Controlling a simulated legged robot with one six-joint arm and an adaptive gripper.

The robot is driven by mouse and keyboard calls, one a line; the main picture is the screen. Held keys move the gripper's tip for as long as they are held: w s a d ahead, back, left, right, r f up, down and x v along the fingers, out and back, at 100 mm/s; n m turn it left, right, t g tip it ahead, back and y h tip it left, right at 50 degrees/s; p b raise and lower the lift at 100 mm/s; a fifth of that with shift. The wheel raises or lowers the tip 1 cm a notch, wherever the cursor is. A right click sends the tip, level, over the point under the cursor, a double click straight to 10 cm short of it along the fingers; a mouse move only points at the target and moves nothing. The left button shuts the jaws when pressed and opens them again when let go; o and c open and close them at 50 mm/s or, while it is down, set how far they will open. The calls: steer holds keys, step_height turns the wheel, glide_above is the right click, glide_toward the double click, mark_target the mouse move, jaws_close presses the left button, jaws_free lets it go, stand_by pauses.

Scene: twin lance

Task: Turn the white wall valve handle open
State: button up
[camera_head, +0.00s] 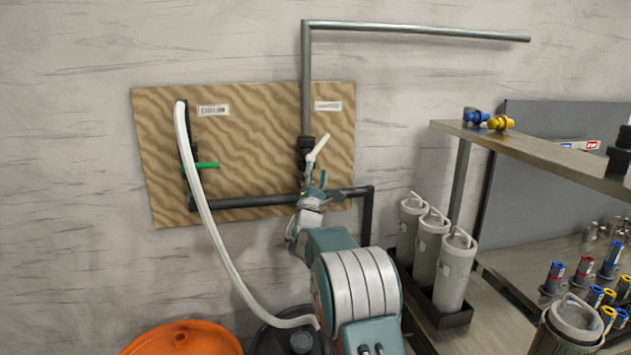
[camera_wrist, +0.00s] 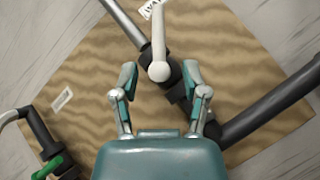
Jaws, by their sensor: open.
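The white valve handle (camera_head: 318,147) sits on the dark pipe joint below the grey vertical pipe, on the wood board. It tilts up and to the right in the head view. My gripper (camera_head: 317,181) is just below it, pointing up at the valve. In the wrist view the handle (camera_wrist: 159,45) stands ahead, its rounded end toward me. My gripper's two fingers (camera_wrist: 162,82) are spread apart on either side of the line to the handle's rounded end, with nothing held between them. Whether a finger touches the valve body cannot be told.
A green handle (camera_head: 208,165) is on the left pipe, with a white hose (camera_head: 205,210) hanging from it. A black pipe (camera_head: 255,201) crosses the board's lower part. An orange drum (camera_head: 182,338) is below. A shelf (camera_head: 545,150) and grey canisters (camera_head: 455,270) stand at right.

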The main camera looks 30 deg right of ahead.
steer(key=shift+v, duration=1.2)
